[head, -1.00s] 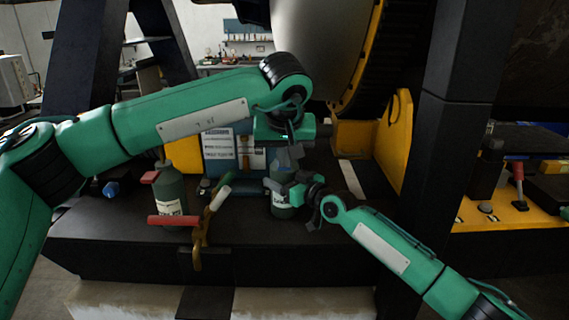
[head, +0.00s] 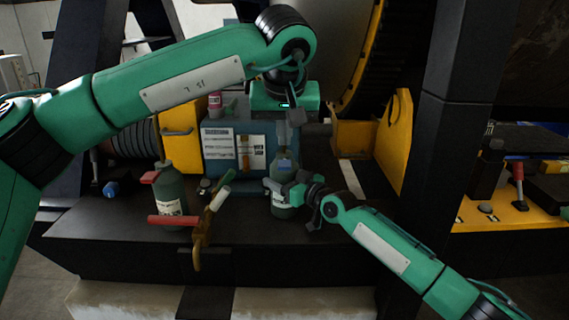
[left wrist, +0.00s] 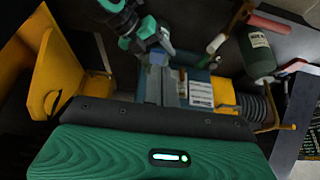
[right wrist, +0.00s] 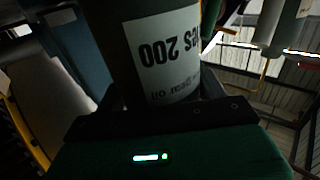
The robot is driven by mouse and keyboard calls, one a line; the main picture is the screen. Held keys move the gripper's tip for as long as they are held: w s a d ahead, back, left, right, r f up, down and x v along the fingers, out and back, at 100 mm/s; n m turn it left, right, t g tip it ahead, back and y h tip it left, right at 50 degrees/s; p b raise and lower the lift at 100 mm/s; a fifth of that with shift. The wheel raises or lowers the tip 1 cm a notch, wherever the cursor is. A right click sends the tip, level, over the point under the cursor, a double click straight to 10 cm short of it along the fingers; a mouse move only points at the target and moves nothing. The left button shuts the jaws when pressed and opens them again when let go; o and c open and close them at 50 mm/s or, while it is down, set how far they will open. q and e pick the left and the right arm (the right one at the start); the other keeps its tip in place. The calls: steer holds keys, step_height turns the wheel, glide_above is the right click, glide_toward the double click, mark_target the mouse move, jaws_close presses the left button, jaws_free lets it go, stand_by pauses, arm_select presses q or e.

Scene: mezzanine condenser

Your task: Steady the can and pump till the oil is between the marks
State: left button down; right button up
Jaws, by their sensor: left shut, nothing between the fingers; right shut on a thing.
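The dark green can (head: 284,211) stands upright on the black bench, and its pale label reading "gear oil" and "200" fills the right wrist view (right wrist: 165,55). My right gripper (head: 285,191) is shut around the can's side. My left gripper (head: 292,136) is shut and empty, pointing down above the can's top (head: 284,161). A small gap shows between its fingertips and the top. My left gripper also shows in the left wrist view (left wrist: 162,88). I cannot make out the oil level or its marks.
A yellow bracket (head: 393,145) and a black post (head: 445,130) rise to the right.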

stand_by(0.4)
arm_select(q)
glide_toward(284, 164)
steer(key=shift+r, duration=0.3)
steer(key=shift+f, duration=0.1)
steer(key=shift+x, duration=3.45)
